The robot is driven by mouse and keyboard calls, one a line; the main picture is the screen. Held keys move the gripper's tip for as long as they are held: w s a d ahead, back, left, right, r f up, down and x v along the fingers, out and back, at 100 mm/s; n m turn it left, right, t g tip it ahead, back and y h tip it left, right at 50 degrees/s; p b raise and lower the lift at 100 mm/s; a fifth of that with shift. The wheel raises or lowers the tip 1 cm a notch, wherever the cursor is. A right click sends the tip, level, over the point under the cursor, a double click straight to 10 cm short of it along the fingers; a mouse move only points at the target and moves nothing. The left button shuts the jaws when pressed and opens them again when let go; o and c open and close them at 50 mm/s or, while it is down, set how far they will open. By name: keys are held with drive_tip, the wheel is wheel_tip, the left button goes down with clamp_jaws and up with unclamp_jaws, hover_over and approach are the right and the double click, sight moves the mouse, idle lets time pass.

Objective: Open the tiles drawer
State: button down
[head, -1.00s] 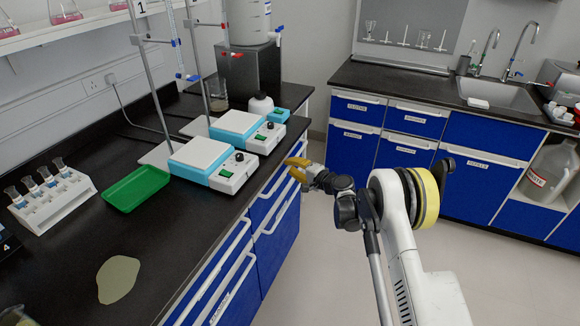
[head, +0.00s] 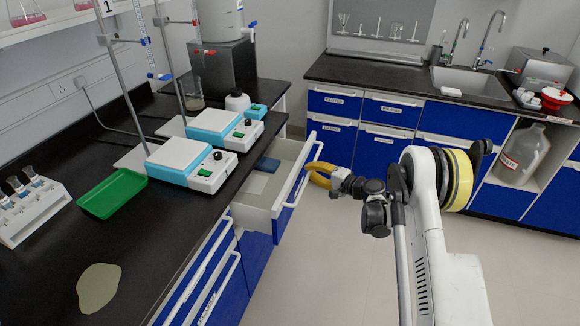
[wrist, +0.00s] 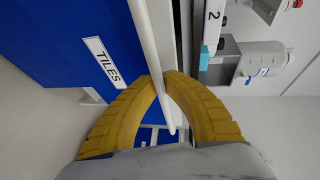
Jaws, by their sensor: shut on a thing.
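The tiles drawer (head: 255,186) stands pulled out from the left bench in the head view, with its white interior showing. Its blue front carries a "TILES" label (wrist: 103,62) in the wrist view. A white bar handle (wrist: 152,45) runs along that front. My gripper (head: 308,174) has yellow curved fingers and is at the outer side of the drawer front. In the wrist view my gripper (wrist: 164,78) is shut around the handle, with the bar between its fingertips. A small blue item (head: 268,165) lies inside the drawer.
The left black bench (head: 150,240) holds two hotplates (head: 180,160), a green tray (head: 112,193) and a vial rack (head: 35,208). Blue cabinets with a sink (head: 475,82) stand at the back right. The floor (head: 340,270) between is clear.

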drive_tip(key=s+d, duration=0.2)
drive_tip(key=d, duration=0.5)
drive_tip(key=s+d, duration=0.3)
drive_tip(key=d, duration=0.4)
drive_tip(key=c, duration=1.5)
unclamp_jaws()
drive_tip(key=shift+s, duration=0.1)
drive_tip(key=v, duration=1.1)
drive_tip(key=shift+s+d+r, duration=0.2)
drive_tip(key=shift+s+d, duration=0.05)
drive_tip(key=shift+d, duration=0.05)
